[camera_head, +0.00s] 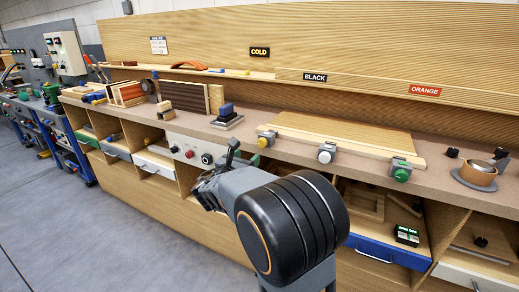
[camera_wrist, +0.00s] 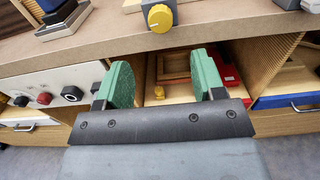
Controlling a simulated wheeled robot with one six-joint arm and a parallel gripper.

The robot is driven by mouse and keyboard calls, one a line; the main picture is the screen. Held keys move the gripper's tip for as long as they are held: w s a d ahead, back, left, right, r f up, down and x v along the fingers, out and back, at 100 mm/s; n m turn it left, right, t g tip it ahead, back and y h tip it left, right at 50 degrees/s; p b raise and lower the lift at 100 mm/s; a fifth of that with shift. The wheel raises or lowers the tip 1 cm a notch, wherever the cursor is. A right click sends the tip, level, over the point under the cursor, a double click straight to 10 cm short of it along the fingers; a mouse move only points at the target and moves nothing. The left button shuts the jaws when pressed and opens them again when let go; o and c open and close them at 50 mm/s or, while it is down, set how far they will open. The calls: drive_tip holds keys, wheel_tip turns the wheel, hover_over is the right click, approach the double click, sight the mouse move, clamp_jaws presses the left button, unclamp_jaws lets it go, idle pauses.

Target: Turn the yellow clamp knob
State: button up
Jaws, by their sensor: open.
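The yellow clamp knob (camera_head: 262,142) sits on a small grey clamp at the bench's front edge, at the left end of a wooden panel (camera_head: 340,133).
Along the same edge are a white-knobbed clamp (camera_head: 326,153) and a green-knobbed clamp (camera_head: 401,170). A blue-topped block (camera_head: 227,113) stands left of the yellow knob. Below are a control panel with knobs (camera_head: 190,152), open shelves and a blue drawer (camera_head: 385,250). The floor at left is clear.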

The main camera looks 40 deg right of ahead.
sight(260, 145)
drive_tip(key=x, duration=0.9)
drive_tip(key=shift+w+d+b, duration=0.15)
drive_tip(key=shift+d+b, duration=0.15)
drive_tip(key=shift+b, duration=0.05)
drive_tip(key=c, duration=0.9)
drive_tip(key=shift+f+m+b, duration=0.2)
drive_tip(key=shift+m+b, duration=0.4)
drive_tip(key=shift+b, duration=0.85)
drive_tip(key=shift+r+m, duration=0.25)
drive_tip(key=shift+m, duration=0.05)
drive_tip(key=o, duration=0.9)
drive_tip(key=shift+a, duration=0.15)
